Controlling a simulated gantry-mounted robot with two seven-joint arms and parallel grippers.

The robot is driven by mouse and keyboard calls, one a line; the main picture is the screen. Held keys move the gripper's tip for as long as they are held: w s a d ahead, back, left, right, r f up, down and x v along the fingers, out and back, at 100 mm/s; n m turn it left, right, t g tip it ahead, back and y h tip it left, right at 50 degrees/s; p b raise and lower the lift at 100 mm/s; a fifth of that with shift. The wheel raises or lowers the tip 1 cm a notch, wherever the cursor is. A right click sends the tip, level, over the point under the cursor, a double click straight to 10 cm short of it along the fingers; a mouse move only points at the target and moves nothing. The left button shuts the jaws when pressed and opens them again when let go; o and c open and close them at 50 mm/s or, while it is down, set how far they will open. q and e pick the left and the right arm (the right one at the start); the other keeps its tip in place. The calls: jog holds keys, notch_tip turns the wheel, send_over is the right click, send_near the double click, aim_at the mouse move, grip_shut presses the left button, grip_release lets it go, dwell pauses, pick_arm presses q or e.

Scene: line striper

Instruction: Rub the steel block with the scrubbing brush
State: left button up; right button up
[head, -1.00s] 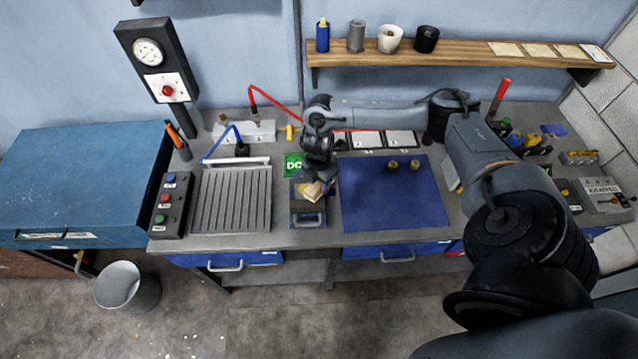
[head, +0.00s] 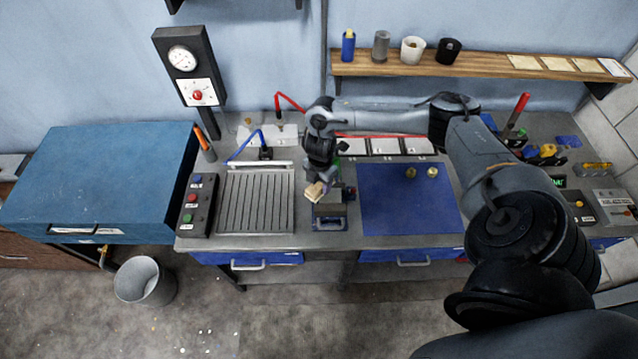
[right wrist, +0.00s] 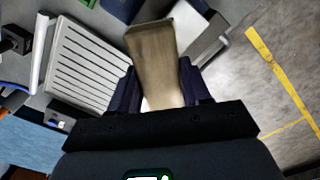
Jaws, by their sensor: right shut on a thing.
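My right gripper (head: 320,174) points down over the bench and is shut on the scrubbing brush (head: 315,191), a pale wooden piece. In the right wrist view the brush (right wrist: 155,58) sticks out between the two dark fingers. A grey steel block (head: 330,209) sits near the bench's front edge, between the ribbed plate and the blue mat. The brush is over the block's left side in the head view; I cannot tell whether they touch. Part of a grey metal piece shows beside the brush in the right wrist view. The brush's bristles are hidden. My left gripper is not in view.
A ribbed metal plate (head: 255,202) lies to the left, with a button box (head: 193,205) beside it. A blue mat (head: 408,205) with two small brass pieces lies to the right. A shelf (head: 470,66) with cups hangs on the wall behind.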

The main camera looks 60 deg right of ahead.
notch_tip(320, 180, up, 2)
jog(key=shift+w+a+r+p, duration=0.1)
jog(key=shift+a+p, duration=0.05)
jog(key=shift+p, duration=0.55)
notch_tip(320, 180, up, 3)
jog(key=p, duration=0.3)
jog(key=shift+m, duration=0.3)
